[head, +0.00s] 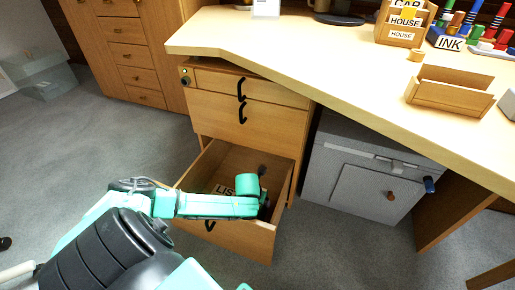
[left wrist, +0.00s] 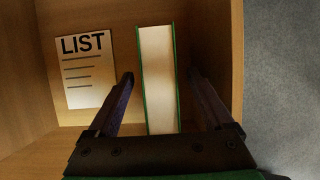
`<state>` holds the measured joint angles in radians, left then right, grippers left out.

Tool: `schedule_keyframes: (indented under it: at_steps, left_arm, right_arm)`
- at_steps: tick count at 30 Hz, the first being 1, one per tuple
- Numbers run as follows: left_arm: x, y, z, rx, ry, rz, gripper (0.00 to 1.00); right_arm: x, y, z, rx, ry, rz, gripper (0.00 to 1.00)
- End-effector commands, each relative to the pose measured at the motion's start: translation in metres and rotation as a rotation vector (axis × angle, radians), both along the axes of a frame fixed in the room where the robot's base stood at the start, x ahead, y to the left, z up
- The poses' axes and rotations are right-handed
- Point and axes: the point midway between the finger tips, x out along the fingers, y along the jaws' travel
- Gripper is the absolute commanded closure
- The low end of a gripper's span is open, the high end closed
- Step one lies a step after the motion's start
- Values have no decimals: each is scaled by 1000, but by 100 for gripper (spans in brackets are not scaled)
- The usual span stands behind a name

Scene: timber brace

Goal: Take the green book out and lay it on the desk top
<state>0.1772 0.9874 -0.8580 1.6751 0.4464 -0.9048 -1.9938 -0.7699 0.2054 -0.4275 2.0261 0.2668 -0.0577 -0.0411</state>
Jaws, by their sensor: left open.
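The green book (left wrist: 158,80) stands on edge in the open bottom drawer (head: 225,238), its pale page edges facing up between green covers. My left gripper (left wrist: 160,77) is open in the left wrist view, with one finger on each side of the book and a visible gap on both sides. In the head view my left gripper (head: 264,208) reaches down into the drawer, and my arm hides most of the book there. The desk top (head: 330,72) is a pale wooden surface above the drawers. My right gripper is not in view.
A white LIST sheet (left wrist: 86,72) lies in the drawer left of the book. The desk top's left and middle are mostly clear. A grey cabinet (head: 345,180) stands below.

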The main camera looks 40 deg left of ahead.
Motion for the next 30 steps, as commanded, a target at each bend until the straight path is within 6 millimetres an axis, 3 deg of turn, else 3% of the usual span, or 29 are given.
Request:
schedule_keyframes:
  at_steps: [18,19,20,25,26,30]
  left_arm:
    - [0,0,-5,0,0,0,15]
    - [0,0,-5,0,0,0,19]
    - [0,0,-5,0,0,0,30]
    - [0,0,-5,0,0,0,95]
    - [0,0,-5,0,0,0,100]
    - [0,0,-5,0,0,0,100]
  right_arm:
    - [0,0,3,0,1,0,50]
    - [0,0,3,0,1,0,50]
    - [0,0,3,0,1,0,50]
    - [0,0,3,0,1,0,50]
    - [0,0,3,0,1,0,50]
    - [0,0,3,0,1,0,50]
